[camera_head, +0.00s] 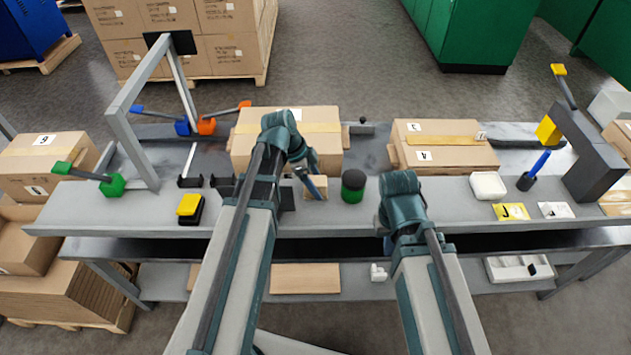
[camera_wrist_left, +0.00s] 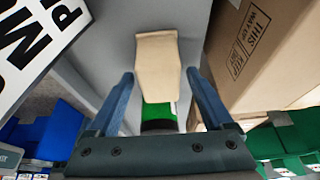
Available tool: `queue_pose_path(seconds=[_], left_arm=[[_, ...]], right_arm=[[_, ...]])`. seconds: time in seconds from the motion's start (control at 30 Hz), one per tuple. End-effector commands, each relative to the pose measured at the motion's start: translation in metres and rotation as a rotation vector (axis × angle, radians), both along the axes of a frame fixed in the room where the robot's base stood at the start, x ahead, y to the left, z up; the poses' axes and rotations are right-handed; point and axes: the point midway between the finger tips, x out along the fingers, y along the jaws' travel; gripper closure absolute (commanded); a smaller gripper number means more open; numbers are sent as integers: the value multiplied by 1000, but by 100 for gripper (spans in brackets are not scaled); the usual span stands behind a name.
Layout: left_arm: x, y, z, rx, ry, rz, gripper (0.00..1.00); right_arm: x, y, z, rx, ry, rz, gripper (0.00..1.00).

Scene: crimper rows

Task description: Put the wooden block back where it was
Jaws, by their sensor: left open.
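The wooden block (camera_head: 318,188) is a small pale brown piece on the grey workbench (camera_head: 450,210), near the middle. In the left wrist view the block (camera_wrist_left: 157,65) lies ahead of and between the two finger lines. My left gripper (camera_head: 306,184) is at the block's left side and partly in front of it. Its blue-grey fingers (camera_wrist_left: 160,78) are apart, with a gap beside the block on both sides; no grip shows. My right arm is over the bench, but its gripper is hidden.
A green jar with a dark top (camera_head: 353,187) stands just right of the block. A cardboard box (camera_head: 255,125) is behind my left gripper, and a second box (camera_head: 445,155) is further right. A black and yellow item (camera_head: 190,208) lies left. Bench space right of the jar is partly clear.

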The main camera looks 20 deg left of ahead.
Motion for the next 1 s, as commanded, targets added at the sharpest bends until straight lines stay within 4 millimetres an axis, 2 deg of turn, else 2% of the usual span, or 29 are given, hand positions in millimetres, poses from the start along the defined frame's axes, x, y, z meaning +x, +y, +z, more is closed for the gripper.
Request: queue_pose_path(seconds=[0.27, 0.8, 1.0], left_arm=[[-2, 8, 25, 0, 0, 2, 15], [-11, 39, 105, 0, -1, 1, 15], [-13, 44, 114, 0, 0, 1, 15]], right_arm=[[0, 0, 25, 0, 0, 0, 100], [0, 0, 105, 0, 0, 0, 100], [0, 0, 114, 0, 0, 0, 100]])
